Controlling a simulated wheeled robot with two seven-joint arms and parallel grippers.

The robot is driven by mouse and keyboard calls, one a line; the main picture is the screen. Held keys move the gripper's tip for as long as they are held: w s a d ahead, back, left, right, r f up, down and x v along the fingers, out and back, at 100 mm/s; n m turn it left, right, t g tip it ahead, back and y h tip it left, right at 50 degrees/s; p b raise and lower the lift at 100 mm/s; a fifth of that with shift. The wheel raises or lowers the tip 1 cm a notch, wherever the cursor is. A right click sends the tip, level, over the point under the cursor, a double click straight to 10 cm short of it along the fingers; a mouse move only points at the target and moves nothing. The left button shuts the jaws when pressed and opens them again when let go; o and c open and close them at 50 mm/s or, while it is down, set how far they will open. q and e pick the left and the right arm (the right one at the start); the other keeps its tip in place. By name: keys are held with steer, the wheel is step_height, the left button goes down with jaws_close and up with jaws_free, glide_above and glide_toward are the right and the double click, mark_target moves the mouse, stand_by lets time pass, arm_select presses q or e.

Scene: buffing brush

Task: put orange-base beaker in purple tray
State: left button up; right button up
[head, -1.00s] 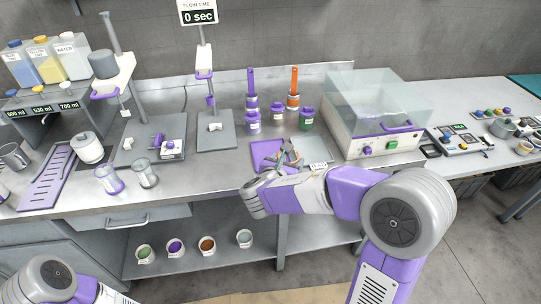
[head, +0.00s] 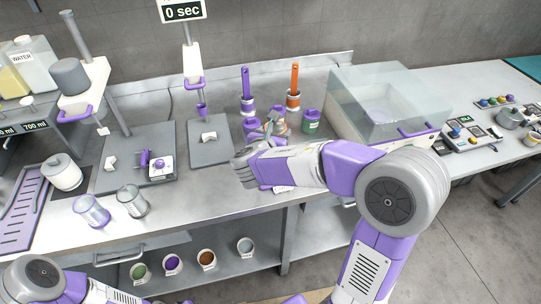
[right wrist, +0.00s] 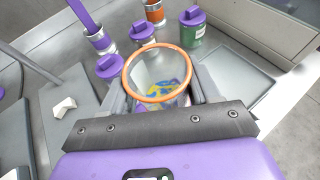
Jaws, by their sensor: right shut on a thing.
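My right gripper (right wrist: 153,95) is shut on a clear beaker with an orange ring (right wrist: 132,80). The beaker is upright or nearly so, seen from above with its orange ring towards the camera. In the head view the right gripper (head: 272,130) is over the counter, close to the purple-lidded jars, and its hand covers much of the beaker. My left gripper is out of view.
Purple-lidded jars (right wrist: 143,32) and a green jar (head: 311,121) stand just beyond the beaker. Purple (head: 246,90) and orange (head: 294,85) brushes stand behind. A clear-lidded machine (head: 380,100) is at right.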

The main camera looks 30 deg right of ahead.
steer(key=f, duration=0.2)
steer(key=shift+s+f+b, duration=0.3)
steer(key=shift+b, duration=0.05)
steer(key=shift+w+f+b, duration=0.1)
steer(key=shift+f+b, duration=0.85)
steer(key=shift+f, duration=1.6)
steer(key=shift+f, duration=0.1)
steer(key=o, duration=1.2)
steer(key=shift+c, duration=0.2)
